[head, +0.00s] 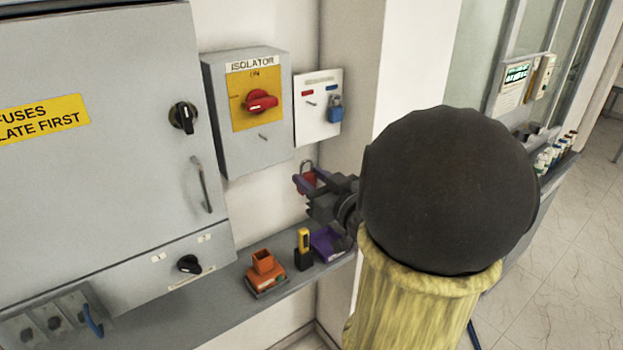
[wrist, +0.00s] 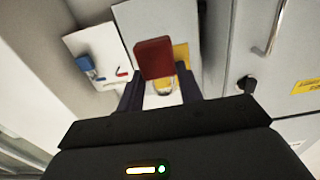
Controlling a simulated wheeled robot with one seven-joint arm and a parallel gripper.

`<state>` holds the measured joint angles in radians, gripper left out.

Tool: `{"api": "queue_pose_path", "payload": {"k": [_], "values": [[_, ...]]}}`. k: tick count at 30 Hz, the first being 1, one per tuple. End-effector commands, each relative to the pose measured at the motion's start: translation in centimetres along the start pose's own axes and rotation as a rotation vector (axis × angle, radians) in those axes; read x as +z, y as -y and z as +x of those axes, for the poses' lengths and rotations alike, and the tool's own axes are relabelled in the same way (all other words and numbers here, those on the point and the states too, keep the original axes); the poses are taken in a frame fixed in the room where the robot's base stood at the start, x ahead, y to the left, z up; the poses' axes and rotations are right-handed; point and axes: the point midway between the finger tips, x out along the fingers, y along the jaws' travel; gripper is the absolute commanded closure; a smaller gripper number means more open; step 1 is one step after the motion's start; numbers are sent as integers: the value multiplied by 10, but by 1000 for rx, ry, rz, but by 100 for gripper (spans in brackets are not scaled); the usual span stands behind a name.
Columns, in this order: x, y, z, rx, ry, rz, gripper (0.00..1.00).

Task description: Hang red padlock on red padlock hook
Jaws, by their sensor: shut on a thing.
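The red padlock (head: 309,182) is in my gripper (head: 304,184), in front of the wall below the padlock board. In the head view its shackle points up. The wrist view shows the red padlock (wrist: 154,57) between the fingers of my gripper (wrist: 160,80), with its shackle toward the palm side of that picture. The red padlock hook (head: 310,103) is a small peg under a red label on the white padlock board (head: 318,128). No padlock is on this peg. The held padlock is below the board and apart from it.
A blue padlock (head: 335,110) hangs on the board's right side. The grey isolator box (head: 272,150) with a red knob (head: 261,101) stands left of the board. The shelf below holds an orange holder (head: 264,270), a yellow-black device (head: 304,248) and a purple tray (head: 326,244).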

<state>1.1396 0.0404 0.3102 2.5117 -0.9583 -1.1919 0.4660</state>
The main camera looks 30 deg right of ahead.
Motion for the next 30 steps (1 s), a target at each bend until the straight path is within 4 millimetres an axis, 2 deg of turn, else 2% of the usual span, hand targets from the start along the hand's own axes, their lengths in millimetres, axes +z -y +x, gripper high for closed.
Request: {"api": "queue_pose_path", "payload": {"k": [30], "values": [[-13,0,0,0,-1,-1,89]]}}
